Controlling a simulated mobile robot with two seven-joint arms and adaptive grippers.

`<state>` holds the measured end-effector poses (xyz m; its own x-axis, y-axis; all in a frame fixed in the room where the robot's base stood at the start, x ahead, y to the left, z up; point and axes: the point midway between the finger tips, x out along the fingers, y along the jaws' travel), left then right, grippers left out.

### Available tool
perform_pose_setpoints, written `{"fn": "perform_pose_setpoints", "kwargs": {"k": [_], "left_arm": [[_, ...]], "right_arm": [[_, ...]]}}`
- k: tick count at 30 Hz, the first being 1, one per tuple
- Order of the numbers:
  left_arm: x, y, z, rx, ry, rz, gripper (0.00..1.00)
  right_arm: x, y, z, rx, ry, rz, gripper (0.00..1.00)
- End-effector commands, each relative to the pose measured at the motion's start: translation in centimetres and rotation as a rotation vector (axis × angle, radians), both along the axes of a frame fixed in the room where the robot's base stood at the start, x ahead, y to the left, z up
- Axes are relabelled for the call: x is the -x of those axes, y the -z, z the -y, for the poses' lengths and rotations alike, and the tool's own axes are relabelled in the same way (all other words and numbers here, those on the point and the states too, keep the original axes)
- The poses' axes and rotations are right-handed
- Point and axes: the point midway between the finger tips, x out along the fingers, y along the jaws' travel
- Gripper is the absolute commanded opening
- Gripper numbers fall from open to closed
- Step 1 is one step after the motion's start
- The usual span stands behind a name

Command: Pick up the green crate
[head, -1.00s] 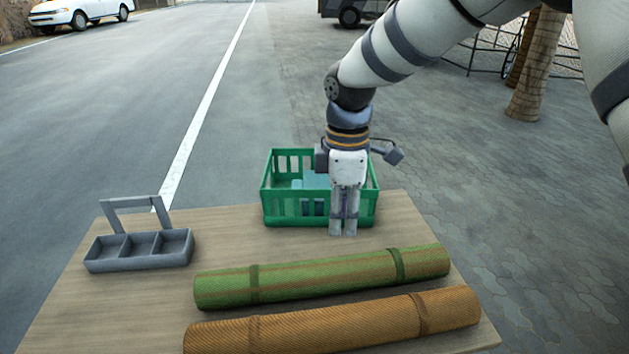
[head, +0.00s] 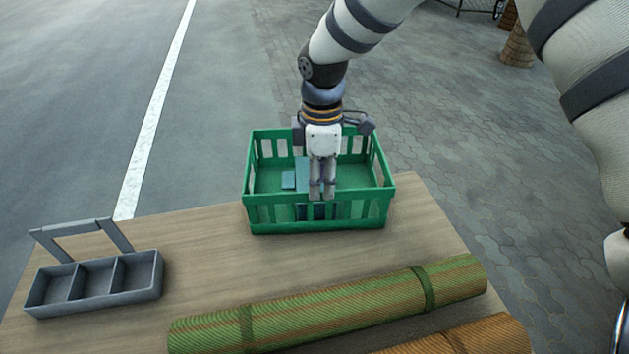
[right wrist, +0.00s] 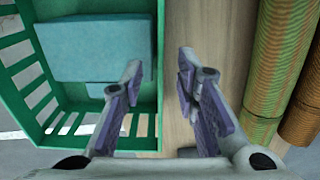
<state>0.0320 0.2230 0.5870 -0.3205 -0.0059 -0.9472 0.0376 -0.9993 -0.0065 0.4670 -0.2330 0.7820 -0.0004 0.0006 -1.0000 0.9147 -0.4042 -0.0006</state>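The green crate (head: 260,212) stands upright on the table, a slatted open-topped box. It holds flat blue-teal items (head: 303,174). My right gripper (head: 322,196) points down at the crate's near wall, its tips around rim height in the head view. In the right wrist view, the gripper (right wrist: 158,82) has its fingers apart, one on the crate's inner side and one over the table, with the crate's rim (right wrist: 160,60) running between them. Whether either finger touches the wall cannot be told. My left gripper is not in view.
A grey three-compartment caddy (head: 95,285) with a raised handle stands at the table's left. A green rolled mat (head: 330,312) and a brown rolled mat (head: 475,338) lie in front. Bare tabletop (head: 205,240) shows between caddy and crate.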

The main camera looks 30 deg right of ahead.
Motion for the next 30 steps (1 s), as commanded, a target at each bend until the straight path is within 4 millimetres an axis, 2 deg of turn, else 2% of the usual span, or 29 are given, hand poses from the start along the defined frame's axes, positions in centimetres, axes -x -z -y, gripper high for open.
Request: {"fn": "perform_pose_setpoints", "kwargs": {"k": [6,9,15,18,19,30], "left_arm": [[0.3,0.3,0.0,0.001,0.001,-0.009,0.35],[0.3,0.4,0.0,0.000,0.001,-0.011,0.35],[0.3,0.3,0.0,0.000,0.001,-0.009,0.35],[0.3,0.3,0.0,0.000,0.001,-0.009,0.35],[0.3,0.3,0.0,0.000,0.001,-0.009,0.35],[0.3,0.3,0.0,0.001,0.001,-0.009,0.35]], "right_arm": [[0.2,4.2,-0.1,0.001,0.001,-0.005,0.28],[0.1,4.9,-0.1,0.001,0.001,0.000,0.28],[0.1,4.8,-0.1,0.000,0.001,0.001,0.26],[0.1,4.8,-0.2,0.000,0.001,0.001,0.03],[0.1,4.8,-0.2,0.000,0.001,0.001,0.00],[0.0,4.7,-0.2,0.000,0.000,0.005,0.00]]}}
